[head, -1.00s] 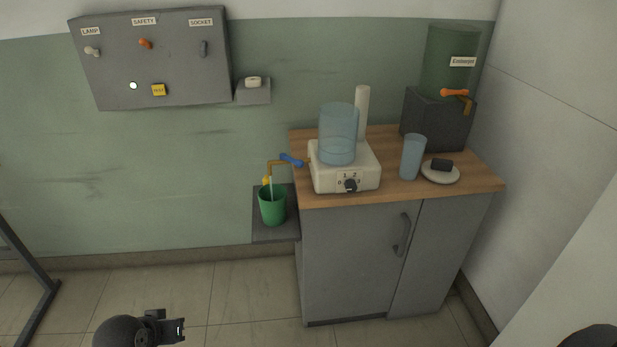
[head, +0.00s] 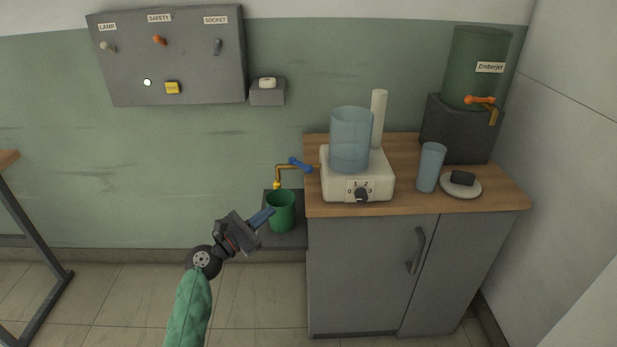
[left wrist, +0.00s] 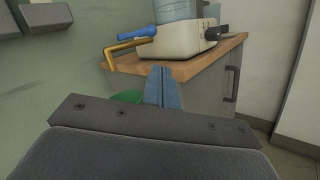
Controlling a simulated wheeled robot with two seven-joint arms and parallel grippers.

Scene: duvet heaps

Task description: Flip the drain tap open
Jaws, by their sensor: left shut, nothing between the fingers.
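The drain tap has a blue lever (head: 299,164) and a bent brass spout (head: 278,174), at the left edge of the wooden counter. The lever points up and left in the head view. In the left wrist view the blue lever (left wrist: 137,33) lies nearly level above the brass spout (left wrist: 127,46). A green bucket (head: 281,212) stands below the spout. My left gripper (head: 265,215) is shut and empty, in front of the bucket and lower than the tap. Its blue fingertips also show in the left wrist view (left wrist: 163,80), apart from the tap.
A white appliance (head: 358,180) with a dial and clear blue vessel stands on the counter (head: 420,204). A blue cup (head: 431,168), a plate and a green dispenser (head: 474,67) with an orange lever are further right. A grey switch panel (head: 200,65) hangs on the wall.

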